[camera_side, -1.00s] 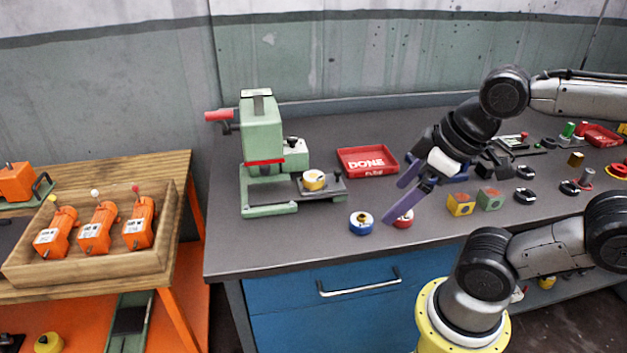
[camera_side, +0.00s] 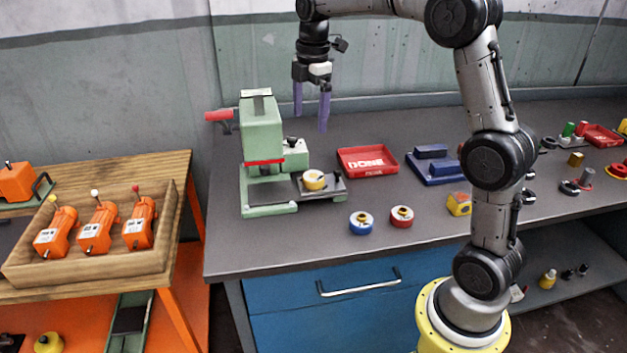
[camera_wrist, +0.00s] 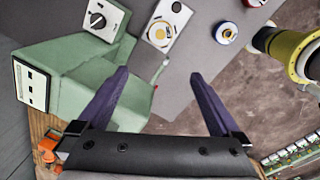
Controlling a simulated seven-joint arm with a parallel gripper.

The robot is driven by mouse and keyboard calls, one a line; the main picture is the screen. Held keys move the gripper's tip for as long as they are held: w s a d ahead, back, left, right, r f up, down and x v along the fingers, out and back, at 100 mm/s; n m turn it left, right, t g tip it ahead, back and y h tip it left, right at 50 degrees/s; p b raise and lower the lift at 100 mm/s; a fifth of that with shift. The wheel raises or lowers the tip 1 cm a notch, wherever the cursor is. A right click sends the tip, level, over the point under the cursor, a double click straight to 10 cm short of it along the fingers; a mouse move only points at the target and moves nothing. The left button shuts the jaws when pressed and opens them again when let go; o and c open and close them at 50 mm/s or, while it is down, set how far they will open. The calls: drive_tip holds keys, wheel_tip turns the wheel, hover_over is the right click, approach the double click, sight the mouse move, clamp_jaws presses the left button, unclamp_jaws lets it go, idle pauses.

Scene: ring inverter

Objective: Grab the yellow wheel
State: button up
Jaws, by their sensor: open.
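The yellow wheel (camera_side: 314,180), with a white top ring, sits on the grey slide plate (camera_side: 330,189) of the green press (camera_side: 262,135). In the wrist view the wheel (camera_wrist: 157,33) lies on its plate near the top middle, beyond the fingertips. My gripper (camera_side: 311,119) points down with two purple fingers, open and empty. It is high above the bench, above and behind the wheel in the side view. In the wrist view the gripper (camera_wrist: 159,74) has nothing between its fingers, and the green press (camera_wrist: 85,65) fills the left side.
A blue wheel (camera_side: 361,222) and a red wheel (camera_side: 402,216) stand on the bench in front of the plate. A red DONE tray (camera_side: 367,161) and a blue fixture (camera_side: 436,166) are to the right. The press's red handle (camera_side: 218,115) sticks out left.

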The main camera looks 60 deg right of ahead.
drive_tip(key=g, duration=0.1)
hover_over(313, 175)
wheel_tip(313, 175, down, 5)
drive_tip(key=shift+m, duration=0.3)
drive_tip(key=f, duration=0.7)
drive_tip(key=shift+s+a, duration=0.2)
drive_tip(key=shift+s, duration=0.1)
drive_tip(key=shift+w+d+f, duration=0.1)
drive_tip(key=shift+f, duration=1.35)
drive_tip(key=shift+w+d+f, duration=0.1)
drive_tip(key=shift+f, duration=1.35)
drive_tip(key=shift+c, duration=0.3)
drive_tip(key=shift+r, duration=0.1)
clamp_jaws()
